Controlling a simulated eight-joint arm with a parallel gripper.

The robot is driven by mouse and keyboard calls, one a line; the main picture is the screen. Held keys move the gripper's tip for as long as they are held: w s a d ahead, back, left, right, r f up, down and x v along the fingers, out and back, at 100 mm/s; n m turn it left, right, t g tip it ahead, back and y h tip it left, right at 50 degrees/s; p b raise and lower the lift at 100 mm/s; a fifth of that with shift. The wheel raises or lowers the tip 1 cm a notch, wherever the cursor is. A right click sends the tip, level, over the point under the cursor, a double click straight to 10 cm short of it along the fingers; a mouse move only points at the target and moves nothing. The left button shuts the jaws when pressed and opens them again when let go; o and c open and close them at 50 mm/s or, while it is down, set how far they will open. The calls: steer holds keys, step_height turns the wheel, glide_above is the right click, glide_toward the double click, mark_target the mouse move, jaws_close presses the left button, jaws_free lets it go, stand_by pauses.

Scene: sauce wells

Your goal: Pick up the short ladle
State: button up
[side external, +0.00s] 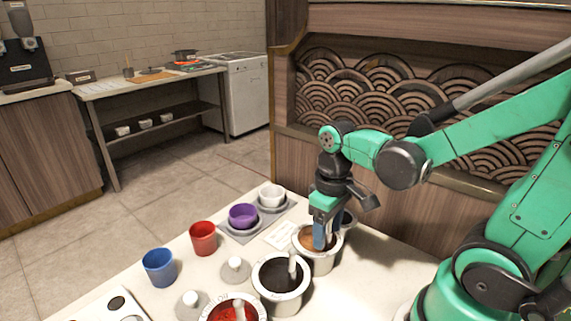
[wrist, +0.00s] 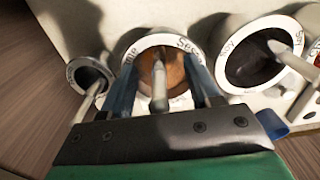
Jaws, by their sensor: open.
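A pale ladle (wrist: 159,85) stands in the brown sauce of a white round well (wrist: 160,40), lettered "Sesame" in part. My gripper (wrist: 160,82) is open, with one blue finger on each side of this ladle's handle. I see no clear contact between fingers and handle. In the side view my gripper (side external: 322,236) points down into the brown-sauce well (side external: 310,262), and hides most of that ladle. Other ladles stand in the dark soy well (wrist: 285,48) and in a smaller well (wrist: 95,92) at left. I cannot tell from length alone which ladle is the short one.
The dark well (side external: 281,285) and a red-sauce well (side external: 234,309) stand close by. Purple (side external: 243,216), red (side external: 203,238) and blue (side external: 158,267) cups stand to the left on the white counter.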

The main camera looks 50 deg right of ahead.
jaws_close()
steer(key=shift+r, duration=0.1)
step_height(320, 180, up, 20)
stand_by(0.8)
stand_by(0.3)
